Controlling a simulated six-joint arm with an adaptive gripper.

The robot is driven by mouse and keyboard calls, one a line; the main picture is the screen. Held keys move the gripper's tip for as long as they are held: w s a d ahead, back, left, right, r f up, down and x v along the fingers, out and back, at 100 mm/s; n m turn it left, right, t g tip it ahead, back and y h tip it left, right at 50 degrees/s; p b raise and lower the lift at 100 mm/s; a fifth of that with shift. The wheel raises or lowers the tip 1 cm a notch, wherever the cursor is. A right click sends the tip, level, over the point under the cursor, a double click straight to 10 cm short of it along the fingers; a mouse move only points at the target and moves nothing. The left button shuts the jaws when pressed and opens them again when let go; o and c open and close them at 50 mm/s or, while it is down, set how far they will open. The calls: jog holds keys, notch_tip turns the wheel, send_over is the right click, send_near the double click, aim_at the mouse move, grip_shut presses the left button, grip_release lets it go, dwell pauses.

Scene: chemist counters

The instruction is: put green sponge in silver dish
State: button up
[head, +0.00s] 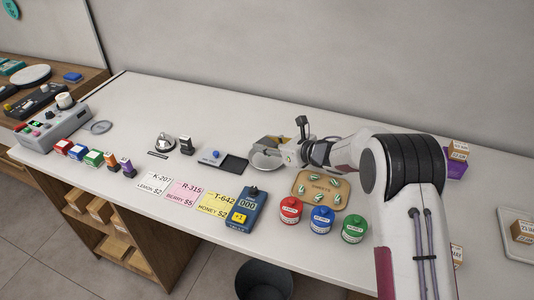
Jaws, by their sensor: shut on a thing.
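The silver dish (267,160) is a round, shallow metal dish on the white counter, right of the middle. My gripper (268,145) reaches in from the right and is low over the dish, with its fingers at the dish's far side. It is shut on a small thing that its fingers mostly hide. I cannot make out the thing's colour or shape. No green sponge shows plainly anywhere in the head view. I cannot tell whether the held thing touches the dish.
A black tray (234,164) lies left of the dish. A tan board (304,199) with green-and-white pieces lies in front of my arm, near red (290,211), blue (321,220) and green (354,229) jars. Price cards and a blue card reader (246,210) line the front.

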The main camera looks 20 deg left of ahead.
aim_at(267, 160)
jog(key=shift+f, duration=0.2)
jog(key=shift+f, duration=1.75)
jog(key=shift+f, duration=0.1)
jog(key=o, duration=0.9)
jog(key=shift+v, duration=6.05)
jog(key=shift+w, duration=0.1)
